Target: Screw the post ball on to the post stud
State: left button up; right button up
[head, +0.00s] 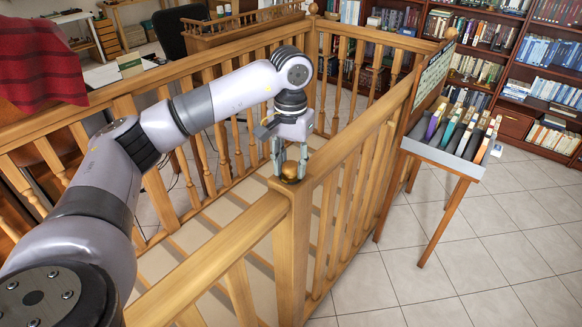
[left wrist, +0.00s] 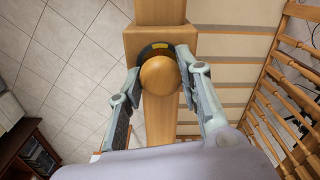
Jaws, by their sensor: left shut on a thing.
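The post ball (head: 290,171) is a small round golden-brown wooden ball at the top of the corner newel post (head: 291,245). In the left wrist view the ball (left wrist: 160,76) sits over the square post top (left wrist: 133,42), with a dark ring with yellow marks behind it. My left gripper (head: 291,168) points down from above, its two fingers shut on either side of the ball. In the left wrist view its fingers (left wrist: 158,80) flank the ball. The post stud is hidden, and I cannot tell whether the ball touches the post. My right gripper is not in view.
Wooden railings (head: 350,180) run from the post to the right and along the lower left. A slanted stand with leaflets (head: 455,135) stands to the right. Bookshelves (head: 480,45) line the back. The tiled floor (head: 480,260) at lower right is clear.

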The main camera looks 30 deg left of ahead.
aim_at(291, 165)
pick_arm(q)
jog(key=o, duration=0.7)
jog(key=shift+s+f+m, duration=0.1)
jog(key=shift+f+m, duration=0.15)
jog(key=shift+m, duration=0.25)
jog(key=o, duration=0.5)
jog(key=shift+r, duration=0.1)
notch_tip(291, 165, up, 12)
